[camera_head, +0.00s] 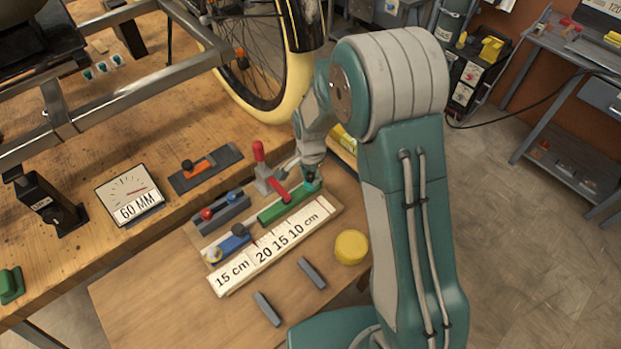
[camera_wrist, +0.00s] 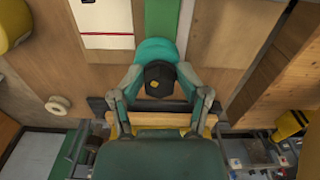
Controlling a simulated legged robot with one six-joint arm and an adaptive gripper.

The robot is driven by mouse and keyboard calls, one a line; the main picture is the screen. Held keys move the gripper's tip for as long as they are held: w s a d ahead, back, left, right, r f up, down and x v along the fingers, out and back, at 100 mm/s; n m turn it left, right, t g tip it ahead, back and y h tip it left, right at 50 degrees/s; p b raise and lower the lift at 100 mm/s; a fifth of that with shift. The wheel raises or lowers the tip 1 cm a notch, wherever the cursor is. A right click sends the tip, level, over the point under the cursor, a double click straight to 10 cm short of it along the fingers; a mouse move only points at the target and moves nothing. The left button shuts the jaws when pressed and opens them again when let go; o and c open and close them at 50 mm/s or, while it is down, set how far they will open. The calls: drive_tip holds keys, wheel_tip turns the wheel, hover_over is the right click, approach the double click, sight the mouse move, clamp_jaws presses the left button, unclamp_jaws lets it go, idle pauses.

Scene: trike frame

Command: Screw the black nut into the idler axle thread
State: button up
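The black nut (camera_wrist: 159,82) shows in the wrist view as a dark hexagonal piece with a yellow centre. It lies between the fingers of my gripper (camera_wrist: 158,76), whose tips close in on both its sides. A round teal piece (camera_wrist: 155,50) lies just beyond the nut, at the end of a green bar (camera_wrist: 161,18). In the head view my gripper (camera_head: 312,178) points down at the right end of the green block (camera_head: 289,203) on the small fixture board. The nut is hard to make out there. I cannot identify the idler axle thread, or tell whether the nut touches one.
The white ruler strip (camera_head: 270,247) runs along the fixture's front. A red-handled clamp (camera_head: 262,165) stands close left of my gripper, and a yellow round piece (camera_head: 351,247) lies to the right. A bicycle wheel (camera_head: 262,80) stands behind. Two grey bars (camera_head: 312,273) lie in front.

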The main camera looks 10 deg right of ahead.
drive_tip(key=shift+n, duration=0.4)
drive_tip(key=shift+r+n, duration=0.1)
drive_tip(key=shift+n, duration=0.7)
drive_tip(key=shift+n, duration=0.9)
drive_tip(key=shift+n, duration=0.7)
drive_tip(key=shift+n, duration=0.3)
